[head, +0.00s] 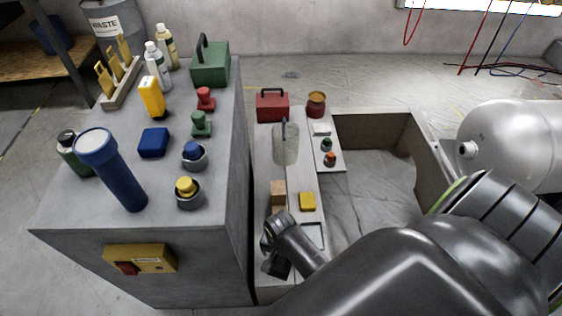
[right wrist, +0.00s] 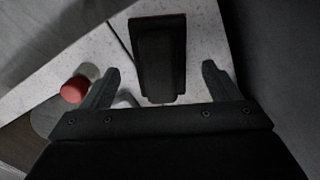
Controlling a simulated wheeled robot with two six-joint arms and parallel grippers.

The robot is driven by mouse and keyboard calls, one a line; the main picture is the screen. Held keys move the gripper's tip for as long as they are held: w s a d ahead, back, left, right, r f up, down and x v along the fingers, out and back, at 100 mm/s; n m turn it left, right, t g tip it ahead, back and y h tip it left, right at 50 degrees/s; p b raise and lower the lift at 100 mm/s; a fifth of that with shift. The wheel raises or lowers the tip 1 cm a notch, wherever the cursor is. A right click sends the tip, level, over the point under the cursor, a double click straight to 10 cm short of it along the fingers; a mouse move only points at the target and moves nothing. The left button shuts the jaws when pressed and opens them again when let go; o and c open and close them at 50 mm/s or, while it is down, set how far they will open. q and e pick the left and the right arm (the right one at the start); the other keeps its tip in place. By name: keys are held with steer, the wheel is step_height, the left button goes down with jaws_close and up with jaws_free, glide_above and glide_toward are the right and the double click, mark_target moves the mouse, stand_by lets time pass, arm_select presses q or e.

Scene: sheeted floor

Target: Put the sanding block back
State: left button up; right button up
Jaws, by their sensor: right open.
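In the right wrist view a dark oblong block (right wrist: 160,55) with a thin reddish far edge lies on a pale speckled surface; it looks like the sanding block, but I cannot be sure. My right gripper (right wrist: 162,82) is open, one finger on each side of the block with gaps on both sides. In the head view my right gripper (head: 276,263) is low over the near end of the narrow ledge (head: 266,150), and it hides what is under it. A pale rectangular outline (head: 313,235) lies just right of it. My left gripper is not in view.
Brown blocks (head: 278,190) and a yellow block (head: 307,201) sit farther along the ledge, with a translucent container (head: 286,145) and red toolbox (head: 272,105) behind. A grey bench (head: 110,215) crowded with items stands left. A red-topped cylinder (right wrist: 75,88) is near the left finger.

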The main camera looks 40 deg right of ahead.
mark_target(281, 258)
step_height(281, 258, up, 4)
steer(key=shift+w+r+p, duration=0.1)
steer(key=shift+r+p, duration=0.1)
steer(key=shift+p, duration=0.55)
step_height(281, 258, up, 4)
steer(key=shift+f+p, duration=0.25)
steer(key=shift+p, duration=0.3)
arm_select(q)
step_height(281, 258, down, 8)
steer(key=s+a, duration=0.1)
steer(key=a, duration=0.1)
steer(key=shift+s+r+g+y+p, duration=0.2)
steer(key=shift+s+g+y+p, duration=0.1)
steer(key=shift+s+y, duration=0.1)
arm_select(e)
steer(key=shift+r, duration=0.95)
steer(key=s+d+f+n, duration=0.3)
steer(key=s+f+n, duration=0.1)
steer(key=s, duration=0.4)
steer(key=s+d+f+n+t, duration=0.1)
steer(key=s+d+f+n, duration=0.2)
steer(key=s, duration=0.6)
step_height(281, 258, down, 3)
steer(key=shift+s+r+n, duration=0.1)
steer(key=shift+s+n, duration=0.2)
steer(key=shift+n, duration=0.9)
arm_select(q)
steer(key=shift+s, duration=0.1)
arm_select(e)
steer(key=shift+d, duration=0.1)
